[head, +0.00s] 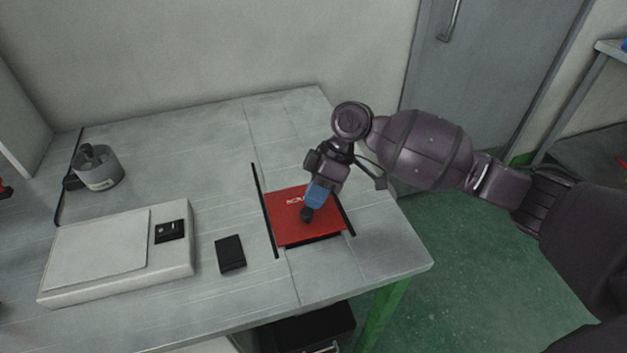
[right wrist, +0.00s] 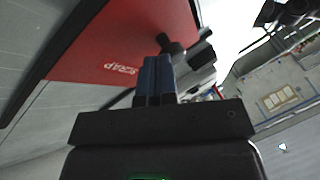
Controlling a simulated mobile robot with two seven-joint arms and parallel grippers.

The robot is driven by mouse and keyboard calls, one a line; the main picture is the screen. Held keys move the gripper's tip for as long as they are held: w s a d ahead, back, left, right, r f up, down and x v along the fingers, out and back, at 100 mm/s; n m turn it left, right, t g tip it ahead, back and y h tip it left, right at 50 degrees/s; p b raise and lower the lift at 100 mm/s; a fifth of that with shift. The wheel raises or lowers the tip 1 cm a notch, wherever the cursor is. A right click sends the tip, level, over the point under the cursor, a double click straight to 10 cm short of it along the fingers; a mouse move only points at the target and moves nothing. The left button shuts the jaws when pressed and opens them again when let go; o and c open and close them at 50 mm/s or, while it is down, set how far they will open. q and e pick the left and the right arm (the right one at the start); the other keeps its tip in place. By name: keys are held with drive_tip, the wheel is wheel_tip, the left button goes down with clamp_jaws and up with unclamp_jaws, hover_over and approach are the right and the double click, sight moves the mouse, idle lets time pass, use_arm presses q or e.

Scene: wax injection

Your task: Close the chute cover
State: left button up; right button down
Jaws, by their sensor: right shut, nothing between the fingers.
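The chute cover (head: 287,229) is a flat red plate marked with white lettering, lying between two black rails on the grey table. A dark strip shows along its near edge. Its black knob (head: 307,215) stands up near the middle; in the right wrist view the red cover (right wrist: 120,40) and knob (right wrist: 167,43) also show. My right gripper (head: 315,203), with blue fingers, is shut and empty over the cover, its tips right at the knob. In the right wrist view the shut fingers (right wrist: 156,66) reach the knob; I cannot tell if they touch it. My left gripper is not in view.
A white scale-like box (head: 95,255) with a dark panel lies at the left. A small black block (head: 230,253) lies between it and the cover. A round grey pot (head: 98,170) stands at the back left. The table behind the cover is clear.

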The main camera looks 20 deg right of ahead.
drive_tip(key=shift+s+r+p, duration=0.1)
drive_tip(key=shift+s+p, duration=0.25)
drive_tip(key=shift+s, duration=0.45)
drive_tip(key=shift+s+f, duration=0.25)
drive_tip(key=shift+s, duration=0.1)
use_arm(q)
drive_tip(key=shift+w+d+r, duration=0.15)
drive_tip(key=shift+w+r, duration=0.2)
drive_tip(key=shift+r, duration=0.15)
use_arm(e)
drive_tip(key=shift+f, duration=0.15)
use_arm(q)
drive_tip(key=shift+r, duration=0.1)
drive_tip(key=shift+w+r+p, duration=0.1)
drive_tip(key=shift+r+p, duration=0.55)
drive_tip(key=shift+p, duration=0.1)
use_arm(e)
drive_tip(key=v, duration=1.1)
